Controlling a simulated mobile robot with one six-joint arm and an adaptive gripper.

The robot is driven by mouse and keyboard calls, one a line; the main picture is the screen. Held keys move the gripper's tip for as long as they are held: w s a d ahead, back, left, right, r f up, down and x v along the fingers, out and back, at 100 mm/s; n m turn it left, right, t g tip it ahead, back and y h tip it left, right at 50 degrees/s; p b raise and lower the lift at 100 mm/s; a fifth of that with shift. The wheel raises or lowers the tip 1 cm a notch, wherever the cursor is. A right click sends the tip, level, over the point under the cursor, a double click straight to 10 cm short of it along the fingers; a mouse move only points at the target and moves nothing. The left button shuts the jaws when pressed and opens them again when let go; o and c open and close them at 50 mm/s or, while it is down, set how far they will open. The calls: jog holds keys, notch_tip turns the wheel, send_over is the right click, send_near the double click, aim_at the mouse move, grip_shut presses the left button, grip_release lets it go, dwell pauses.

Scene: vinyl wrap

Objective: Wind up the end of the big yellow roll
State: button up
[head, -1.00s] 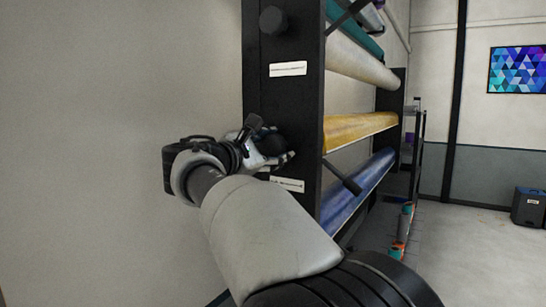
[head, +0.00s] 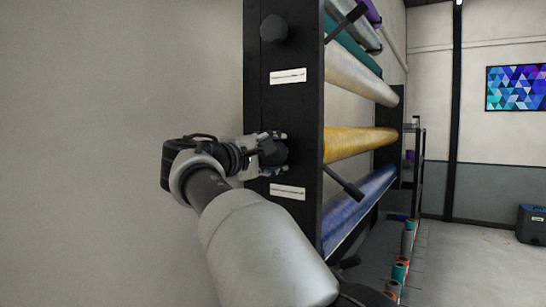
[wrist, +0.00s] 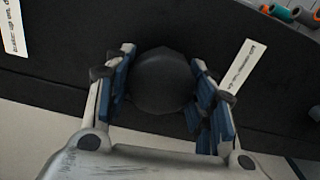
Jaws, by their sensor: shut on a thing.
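The big yellow roll (head: 358,142) lies level in the black rack, between a pale roll above and a blue roll below. No loose end of it can be made out from here. A dark faceted knob (head: 273,153) is on the rack's end panel, level with the yellow roll. My gripper (wrist: 163,76) is shut on this knob, with its blue-padded fingers on either side. In the head view my gripper (head: 272,148) reaches it from the left, and its fingers partly cover the knob.
The rack's black end panel (head: 285,112) carries another knob (head: 273,27) higher up and white labels (head: 288,76). A dark lever (head: 346,182) sticks out below the yellow roll. Small rolls (head: 400,268) stand on the floor. Plain wall is at left.

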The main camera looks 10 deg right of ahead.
dwell(0.4)
jog(key=o, duration=1.1)
jog(key=v, duration=1.2)
